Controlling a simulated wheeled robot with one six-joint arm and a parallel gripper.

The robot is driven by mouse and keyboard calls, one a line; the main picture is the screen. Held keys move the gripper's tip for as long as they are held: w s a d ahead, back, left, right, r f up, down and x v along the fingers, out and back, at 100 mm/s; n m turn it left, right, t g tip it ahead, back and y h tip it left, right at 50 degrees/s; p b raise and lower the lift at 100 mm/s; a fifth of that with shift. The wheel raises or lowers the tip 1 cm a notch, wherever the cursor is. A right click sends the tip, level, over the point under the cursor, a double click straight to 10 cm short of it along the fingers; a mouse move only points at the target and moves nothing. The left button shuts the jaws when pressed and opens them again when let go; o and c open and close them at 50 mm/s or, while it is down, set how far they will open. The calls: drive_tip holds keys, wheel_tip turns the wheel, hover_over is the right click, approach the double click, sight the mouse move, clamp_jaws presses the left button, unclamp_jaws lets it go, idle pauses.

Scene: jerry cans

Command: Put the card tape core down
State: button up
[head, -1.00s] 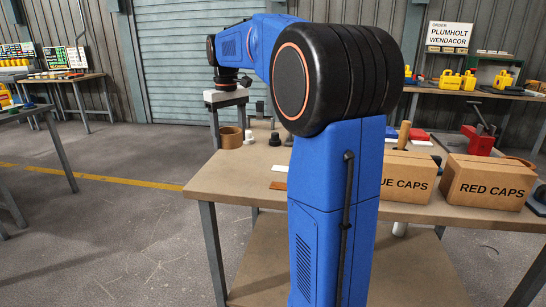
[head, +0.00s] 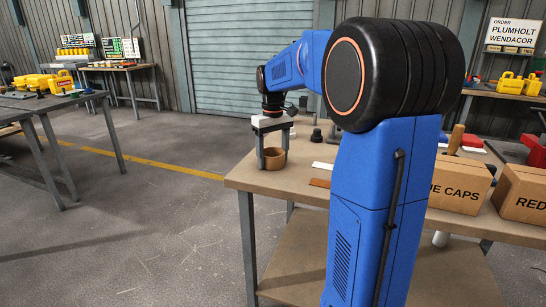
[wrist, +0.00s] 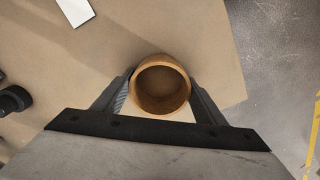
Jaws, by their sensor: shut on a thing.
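The card tape core (head: 274,164) is a short brown ring near the left edge of the workbench (head: 258,183). In the wrist view the core (wrist: 161,72) sits between the fingertips of my gripper (wrist: 160,88), its open end facing the camera. My gripper (head: 273,158) points down and is shut on the core, one finger on each side. The core is at or just above the bench top; I cannot tell whether its base touches.
A white card (head: 323,166) and a brown strip (head: 320,183) lie on the bench to the right. Dark parts (head: 316,135) stand behind. Cardboard boxes (head: 455,183) are at the right. Bare bench surrounds the core, with its edge close by.

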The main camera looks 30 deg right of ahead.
drive_tip(key=o, duration=1.2)
drive_tip(key=shift+f, duration=0.15)
wheel_tip(320, 180, up, 12)
drive_tip(key=shift+r, duration=0.2)
drive_tip(key=s+a+f+t, duration=0.1)
drive_tip(key=s+a+f, duration=0.4)
drive_tip(key=s, duration=0.5)
drive_tip(key=s+a+f+t, duration=0.2)
drive_tip(key=s+a+f, duration=0.3)
drive_tip(key=s+f, duration=0.3)
drive_tip(key=s+a+f+t, duration=0.1)
drive_tip(key=s+a+f, duration=0.4)
drive_tip(key=s, duration=0.7)
drive_tip(key=shift+s+a+f+t, duration=0.1)
drive_tip(key=shift+a+f+t, duration=0.1)
drive_tip(key=shift+f, duration=0.25)
drive_tip(key=shift+s+a+f+t, duration=0.1)
drive_tip(key=shift+a+f+t, duration=0.1)
drive_tip(key=shift+f, duration=0.2)
